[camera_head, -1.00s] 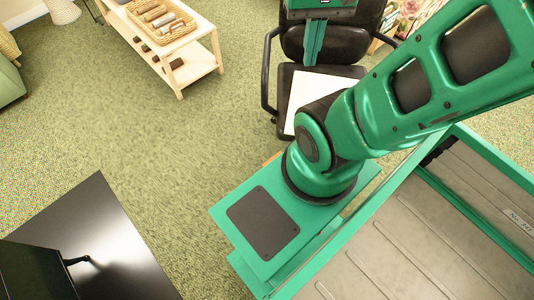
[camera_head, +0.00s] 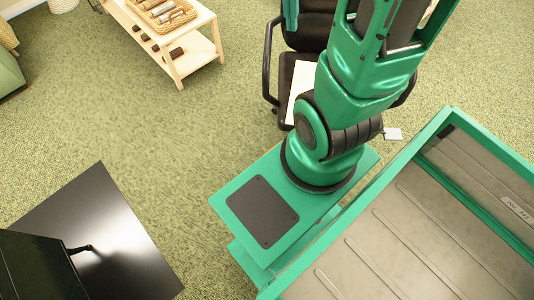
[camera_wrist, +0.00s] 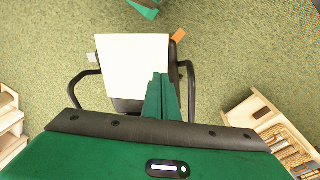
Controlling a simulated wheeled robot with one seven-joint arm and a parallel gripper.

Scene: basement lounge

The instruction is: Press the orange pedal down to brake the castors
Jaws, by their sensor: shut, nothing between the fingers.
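The orange pedal (camera_wrist: 178,36) shows in the wrist view as a small orange tab. It sticks out past the upper right corner of the white panel on the chair seat. I do not make it out in the head view. The black chair (camera_head: 267,65) stands beyond my base, with the white panel (camera_wrist: 135,65) on its seat. My gripper (camera_wrist: 163,76) is shut and empty. In the wrist view its fingertips overlap the panel's lower right part, apart in the picture from the pedal. The height gap cannot be told.
A pale tab (camera_head: 393,134) sticks out at the chair's other side. The chair's armrests (camera_wrist: 190,85) flank the seat. A wooden shelf (camera_head: 205,55) with a basket stands at the upper left, and a black panel (camera_head: 115,235) at the lower left. Carpet between is clear.

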